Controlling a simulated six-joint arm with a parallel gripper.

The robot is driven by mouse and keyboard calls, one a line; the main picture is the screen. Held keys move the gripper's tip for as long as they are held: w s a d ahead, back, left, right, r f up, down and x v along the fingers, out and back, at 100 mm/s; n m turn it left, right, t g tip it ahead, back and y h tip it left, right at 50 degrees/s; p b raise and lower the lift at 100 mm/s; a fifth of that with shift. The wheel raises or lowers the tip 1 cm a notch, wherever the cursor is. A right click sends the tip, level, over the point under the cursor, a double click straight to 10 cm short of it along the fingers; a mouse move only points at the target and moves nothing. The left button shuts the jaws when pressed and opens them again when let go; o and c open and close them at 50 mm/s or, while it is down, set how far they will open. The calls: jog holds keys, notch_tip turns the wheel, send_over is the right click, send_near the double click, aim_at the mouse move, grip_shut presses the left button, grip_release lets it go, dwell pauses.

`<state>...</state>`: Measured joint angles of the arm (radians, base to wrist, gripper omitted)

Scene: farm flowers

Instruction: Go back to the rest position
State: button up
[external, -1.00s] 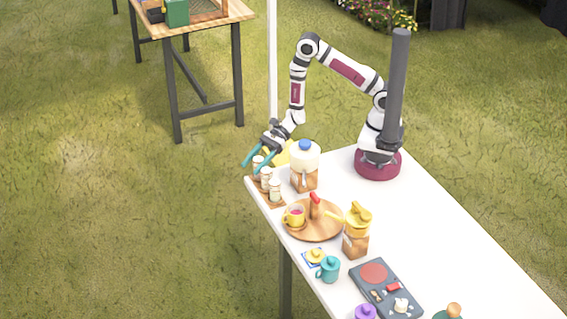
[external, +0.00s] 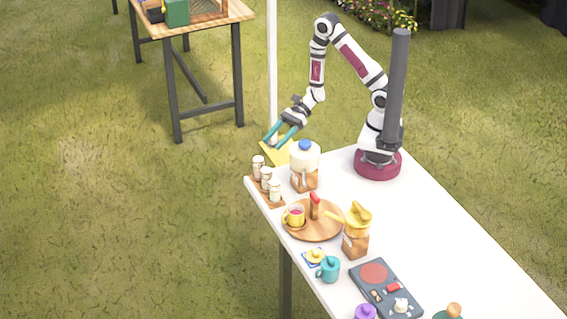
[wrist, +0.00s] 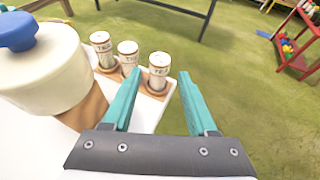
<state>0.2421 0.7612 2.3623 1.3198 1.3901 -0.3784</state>
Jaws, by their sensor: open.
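My gripper (external: 279,136) has teal fingers and hangs in the air above the far left corner of the white table, near the jar with the blue lid. In the wrist view the two fingers of my gripper (wrist: 160,95) stand wide apart with nothing between them. Beyond the fingers, three small white canisters (wrist: 128,55) stand upright in a wooden rack; they also show in the external view (external: 266,178). The fingers look apart from the canisters.
A large white jar with a blue lid (external: 305,165) stands close by. A round wooden tray (external: 325,234) with a yellow cup, a yellow-topped jar (external: 356,232), a teal mug (external: 329,269) and a dark panel (external: 388,290) lie nearer the front. The table's right side is clear.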

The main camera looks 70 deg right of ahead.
jog(key=s+r+n+g+h, duration=0.4)
jog(key=s+r+n, duration=0.4)
jog(key=r+n, duration=0.3)
jog(key=s+d+r+n+t+h, duration=0.3)
jog(key=d+r+n+t+h, duration=0.3)
jog(key=d+r, duration=0.35)
jog(key=s+f+g, duration=0.6)
jog(key=s+f, duration=0.1)
jog(key=s, duration=0.1)
jog(key=shift+s+g+h, duration=0.15)
jog(key=shift+g+h, duration=0.25)
jog(key=shift+f, duration=0.1)
